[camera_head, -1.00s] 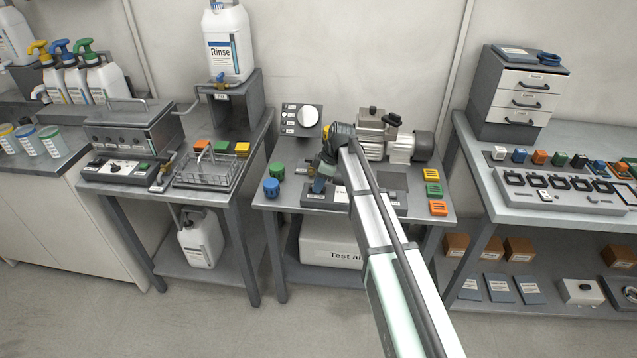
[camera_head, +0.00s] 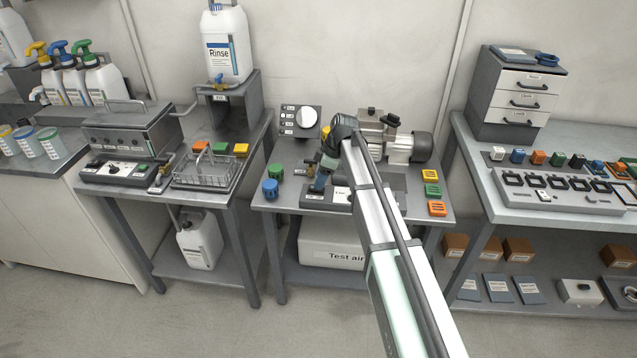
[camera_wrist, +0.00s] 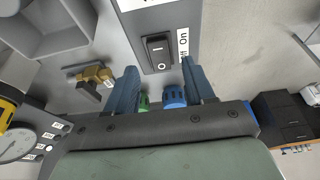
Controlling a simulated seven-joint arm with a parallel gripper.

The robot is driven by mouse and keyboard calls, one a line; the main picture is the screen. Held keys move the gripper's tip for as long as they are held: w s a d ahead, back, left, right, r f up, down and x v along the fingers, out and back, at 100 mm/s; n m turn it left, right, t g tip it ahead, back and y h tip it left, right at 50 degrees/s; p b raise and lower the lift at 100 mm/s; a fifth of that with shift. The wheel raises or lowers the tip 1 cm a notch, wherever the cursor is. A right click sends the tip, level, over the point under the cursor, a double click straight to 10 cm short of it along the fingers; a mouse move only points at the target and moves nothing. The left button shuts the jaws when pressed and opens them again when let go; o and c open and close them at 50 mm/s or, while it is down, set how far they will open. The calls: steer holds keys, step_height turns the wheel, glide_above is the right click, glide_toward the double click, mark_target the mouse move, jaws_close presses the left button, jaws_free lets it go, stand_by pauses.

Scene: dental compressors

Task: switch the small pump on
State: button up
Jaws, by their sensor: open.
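The small pump (camera_head: 398,143), a grey metal unit with a dark motor end, stands at the back of the middle table, partly hidden by my arm. A grey switch panel (camera_head: 313,201) lies at that table's front edge. In the wrist view a black rocker switch (camera_wrist: 158,53) sits on a grey panel, with a white Off/On label (camera_wrist: 183,45) beside it. My gripper (camera_wrist: 163,82) is open and empty, its two blue fingers apart, with the rocker ahead of the gap between them. It also shows over the panel in the head view (camera_head: 319,183). I cannot tell whether it touches.
A dial box (camera_head: 300,121) stands at the back of the table. A green knob (camera_head: 276,171) and a blue knob (camera_head: 271,188) sit left of the panel. Green, yellow and orange blocks (camera_head: 432,190) lie at the right edge. A brass valve (camera_wrist: 92,77) is near my left finger.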

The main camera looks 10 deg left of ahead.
steer(key=v, duration=1)
steer(key=shift+r, duration=0.3)
steer(key=shift+d, duration=0.1)
steer(key=s+f+g+h, duration=0.1)
steer(key=s+f+g, duration=0.1)
steer(key=s+f, duration=1)
steer(key=s+d+f+m+g+h, duration=0.1)
steer(key=s+d+f+m, duration=0.3)
steer(key=f, duration=0.4)
steer(key=s+d+f+m, duration=0.2)
steer(key=s+d+f, duration=0.35)
steer(key=f, duration=0.35)
steer(key=s+d+f+m+g+h, duration=0.1)
steer(key=s+d+f+m, duration=0.3)
steer(key=f, duration=0.4)
steer(key=s+d+f+m+g, duration=0.1)
steer(key=s+d+f+m, duration=0.1)
steer(key=s, duration=0.8)
steer(key=s+d+f+m+g, duration=0.1)
steer(key=s+d+f+m, duration=0.2)
steer(key=s+f, duration=0.4)
steer(key=s+d+f+m, duration=0.3)
steer(key=s+d+f, duration=0.2)
steer(key=s, duration=0.9)
steer(key=shift+f+g+h, duration=0.2)
steer(key=shift+g+h, duration=0.2)
